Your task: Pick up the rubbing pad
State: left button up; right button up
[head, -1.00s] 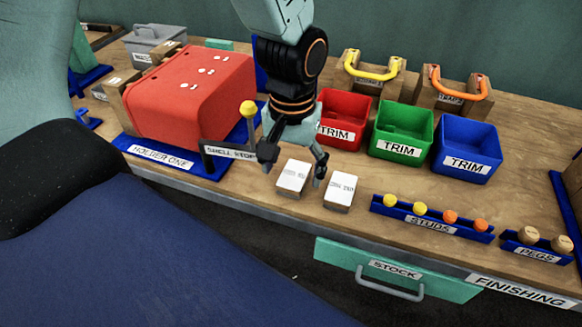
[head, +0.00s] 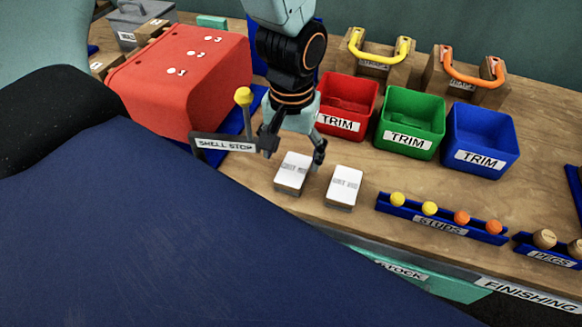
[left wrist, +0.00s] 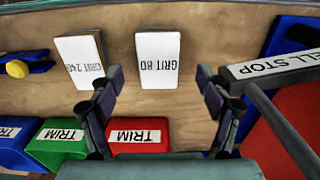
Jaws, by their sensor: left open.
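Two white-topped pads with wooden undersides lie side by side on the bench. In the left wrist view their labels appear upside down: the GRIT 80 pad (left wrist: 157,60) and a second GRIT pad (left wrist: 82,60), seemingly 240. In the head view, the GRIT 80 pad (head: 292,172) is on the left and the other (head: 344,187) on the right. My left gripper (head: 293,153) is open and empty, fingers pointing down just behind the GRIT 80 pad. In the wrist view its fingertips (left wrist: 160,80) straddle that pad's near end. My right gripper is not in view.
A shell stop sign (head: 224,144) stands close left of the gripper, beside a red shell (head: 180,85). Red (head: 340,122), green (head: 407,140) and blue (head: 481,158) trim bins stand behind the pads. A studs tray (head: 442,222) lies to the right.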

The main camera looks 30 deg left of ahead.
aim_at(295, 168)
pick_arm(q)
jog(key=f, duration=0.2)
jog(key=w+f, duration=0.1)
jog(key=f, duration=0.1)
jog(key=shift+d+b, duration=0.1)
jog(key=shift+b, duration=0.2)
jog(key=shift+w+d, duration=0.1)
jog(key=shift+w, duration=0.05)
jog(key=shift+s+a+r, duration=0.2)
jog(key=shift+s, duration=0.35)
jog(key=shift+c, duration=1.3)
jog(key=shift+w+d+f, duration=0.15)
jog(key=shift+w+f, duration=0.05)
jog(key=shift+w, duration=0.3)
jog(key=c, duration=0.4)
jog(key=shift+s+a+r, duration=0.15)
jog(key=shift+s+a, duration=0.05)
jog(key=shift+s, duration=0.2)
jog(key=c, duration=0.5)
jog(key=shift+w+d, duration=0.1)
jog(key=shift+w, duration=0.15)
jog(key=shift+c, duration=0.2)
jog(key=shift+w+r, duration=0.15)
jog(key=shift+r, duration=0.15)
notch_tip(295, 168, up, 9)
jog(key=p, duration=0.2)
jog(key=shift+r, duration=0.15)
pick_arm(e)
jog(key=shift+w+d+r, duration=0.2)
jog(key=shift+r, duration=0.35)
